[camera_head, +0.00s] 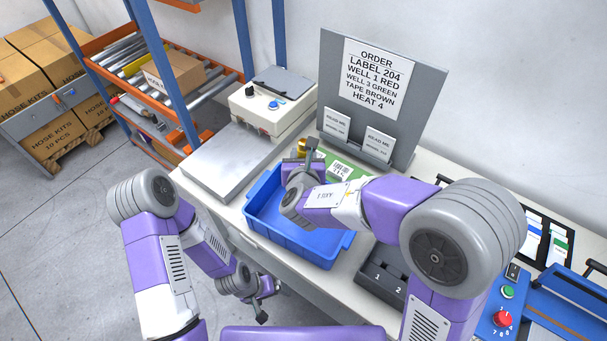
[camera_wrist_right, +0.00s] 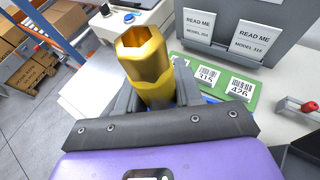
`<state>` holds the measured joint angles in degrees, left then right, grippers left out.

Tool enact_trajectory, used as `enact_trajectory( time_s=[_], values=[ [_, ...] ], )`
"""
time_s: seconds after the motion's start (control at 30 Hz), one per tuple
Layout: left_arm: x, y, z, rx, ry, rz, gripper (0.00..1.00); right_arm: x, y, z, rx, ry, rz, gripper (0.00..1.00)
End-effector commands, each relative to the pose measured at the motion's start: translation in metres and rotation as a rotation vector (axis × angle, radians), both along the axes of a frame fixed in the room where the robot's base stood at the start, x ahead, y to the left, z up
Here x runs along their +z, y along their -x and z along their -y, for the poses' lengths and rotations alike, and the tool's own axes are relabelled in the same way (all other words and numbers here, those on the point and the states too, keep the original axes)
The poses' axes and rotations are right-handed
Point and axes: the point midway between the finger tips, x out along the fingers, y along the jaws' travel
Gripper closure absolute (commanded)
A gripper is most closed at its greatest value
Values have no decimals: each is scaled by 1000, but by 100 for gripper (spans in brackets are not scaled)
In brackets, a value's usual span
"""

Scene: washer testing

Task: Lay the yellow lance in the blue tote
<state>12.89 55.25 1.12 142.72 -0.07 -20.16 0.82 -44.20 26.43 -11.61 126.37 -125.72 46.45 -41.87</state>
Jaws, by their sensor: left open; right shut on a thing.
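The blue tote (camera_head: 318,247) sits on the bench and looks empty where I can see inside. My right gripper (camera_head: 302,155) is over its far end, shut on a gold, six-sided piece (camera_wrist_right: 146,58). A bit of its gold also shows in the head view (camera_head: 301,145). Only its upper end shows clearly; I cannot tell whether it is part of a lance. My left gripper (camera_head: 262,298) is open and empty, low beside the bench front.
A green board (camera_wrist_right: 212,78) with barcode labels lies behind the tote. An order sign (camera_head: 375,75) stands behind it. A grey plate (camera_head: 222,160) and a white device (camera_head: 268,108) are left of the tote. A dark numbered tray (camera_head: 375,280) is to its right.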

Motion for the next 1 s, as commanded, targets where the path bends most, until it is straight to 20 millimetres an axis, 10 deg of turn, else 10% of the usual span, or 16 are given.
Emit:
enact_trajectory(
  time_s=[0.3, 0.73, 0.77, 1.0],
  values=[
    [-11, 0, 0, 0, 0, 0, 7, -39, 0, 1, -2, 1, 0, 100],
    [-15, 0, 0, 0, 0, 0, 7, -44, 0, 0, -1, -2, 2, 100],
    [-15, 0, 0, 0, 0, 0, 7, -44, 0, 0, -1, -1, 1, 62],
    [-14, 0, 0, 0, 0, 0, 7, -43, 0, 0, -1, -1, 1, 40]
  ],
)
